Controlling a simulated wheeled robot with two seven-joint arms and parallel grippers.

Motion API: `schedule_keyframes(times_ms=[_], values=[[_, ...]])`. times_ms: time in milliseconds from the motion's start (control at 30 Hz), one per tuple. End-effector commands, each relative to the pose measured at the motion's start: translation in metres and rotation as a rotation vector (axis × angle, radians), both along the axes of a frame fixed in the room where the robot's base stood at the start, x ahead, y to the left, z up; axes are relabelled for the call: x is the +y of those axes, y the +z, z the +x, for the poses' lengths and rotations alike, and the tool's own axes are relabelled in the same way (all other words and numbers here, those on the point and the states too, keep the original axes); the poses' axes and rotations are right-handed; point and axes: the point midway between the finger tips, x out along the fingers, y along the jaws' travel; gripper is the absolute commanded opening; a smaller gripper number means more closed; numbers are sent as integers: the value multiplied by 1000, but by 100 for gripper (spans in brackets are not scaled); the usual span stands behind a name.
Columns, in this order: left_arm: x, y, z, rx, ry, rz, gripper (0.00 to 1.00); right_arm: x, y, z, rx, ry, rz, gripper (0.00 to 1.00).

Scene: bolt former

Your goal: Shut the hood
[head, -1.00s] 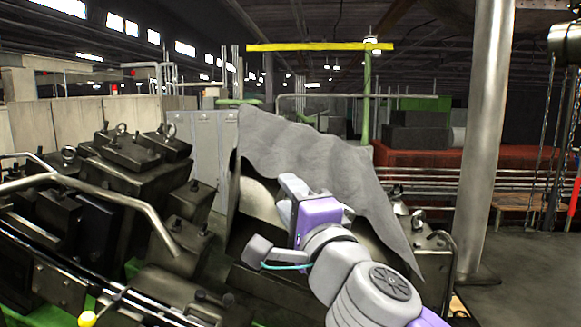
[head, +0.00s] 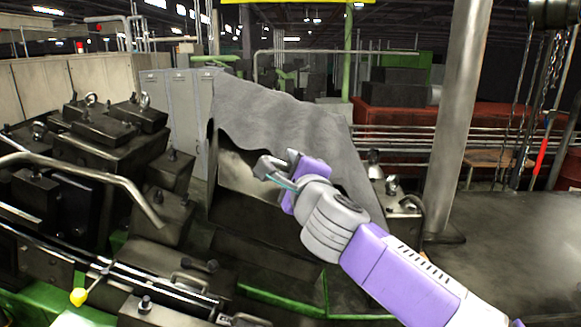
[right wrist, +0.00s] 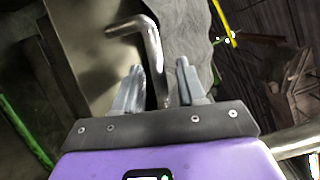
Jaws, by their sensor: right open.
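The hood (head: 275,117) is a grey, wavy-edged cover that stands raised and slanted over the dark machine, in the middle of the head view. My right gripper (head: 277,172) is in front of the hood's open side, with my arm coming in from the lower right and hiding part of the hood. In the right wrist view, the gripper (right wrist: 165,82) is open. A bent metal bar (right wrist: 153,50), like a handle, reaches down between its fingers; I cannot tell whether it touches them. The grey hood surface (right wrist: 188,35) shows behind. My left gripper is out of view.
Dark machine blocks (head: 110,130) and a bent pipe rail (head: 95,170) fill the left. A lever with a yellow knob (head: 79,297) sticks out at lower left.

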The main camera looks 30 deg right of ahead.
Motion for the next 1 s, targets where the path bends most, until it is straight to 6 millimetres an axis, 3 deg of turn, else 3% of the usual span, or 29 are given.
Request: schedule_keyframes(times_ms=[233, 500, 1000], values=[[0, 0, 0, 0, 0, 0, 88, 0, 0, 1, 0, 1, -1, 40], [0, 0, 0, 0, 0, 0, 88, 0, 0, 1, 0, 1, -1, 0], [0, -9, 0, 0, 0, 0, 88, 7, -4, -1, -12, 4, -9, 0]])
